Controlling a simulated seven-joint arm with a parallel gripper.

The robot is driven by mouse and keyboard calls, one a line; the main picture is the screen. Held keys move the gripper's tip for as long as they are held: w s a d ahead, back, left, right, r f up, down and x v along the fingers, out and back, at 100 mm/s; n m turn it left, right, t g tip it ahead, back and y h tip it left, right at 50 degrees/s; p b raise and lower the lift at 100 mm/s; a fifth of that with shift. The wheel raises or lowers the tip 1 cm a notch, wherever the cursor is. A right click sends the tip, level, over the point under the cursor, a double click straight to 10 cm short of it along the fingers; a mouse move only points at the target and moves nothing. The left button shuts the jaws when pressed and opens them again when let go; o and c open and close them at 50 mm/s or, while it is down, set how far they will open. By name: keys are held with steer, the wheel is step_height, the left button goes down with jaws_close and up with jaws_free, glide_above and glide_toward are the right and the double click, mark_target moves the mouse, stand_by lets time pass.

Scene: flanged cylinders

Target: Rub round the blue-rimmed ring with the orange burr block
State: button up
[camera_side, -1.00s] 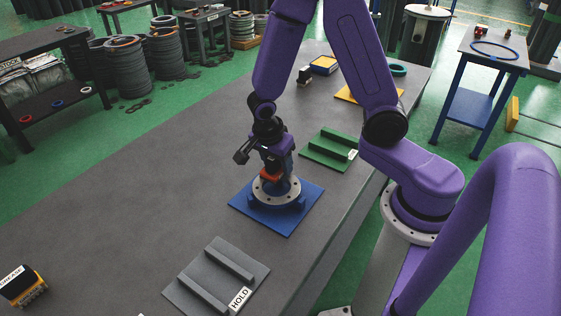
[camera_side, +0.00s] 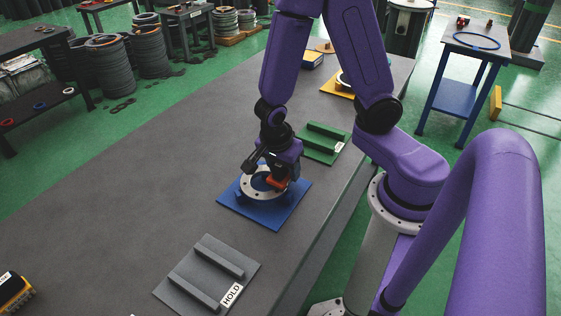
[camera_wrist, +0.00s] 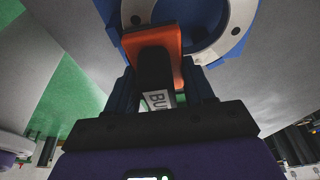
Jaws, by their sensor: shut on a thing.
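The pale metal ring (camera_side: 249,191), a flange with dark bolt holes, lies on a blue plate (camera_side: 284,206) on the grey bench. My gripper (camera_side: 277,176) is shut on the orange burr block (camera_side: 280,184), low over the ring's right side. In the wrist view the orange block (camera_wrist: 172,38) juts from the jaws beside a dark part with a partly hidden label. It overlaps the ring (camera_wrist: 240,14), whose inside shows blue. I cannot tell whether block and ring touch. The block and gripper hide part of the ring.
A grey fixture marked HOLD (camera_side: 188,275) lies in front on the bench, and a green fixture (camera_side: 322,152) lies behind. A yellow plate (camera_side: 336,87) is farther back. A black and yellow block (camera_side: 14,293) sits at the lower left. The bench's left side is clear.

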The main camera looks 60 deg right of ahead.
steer(key=shift+r, duration=4.2)
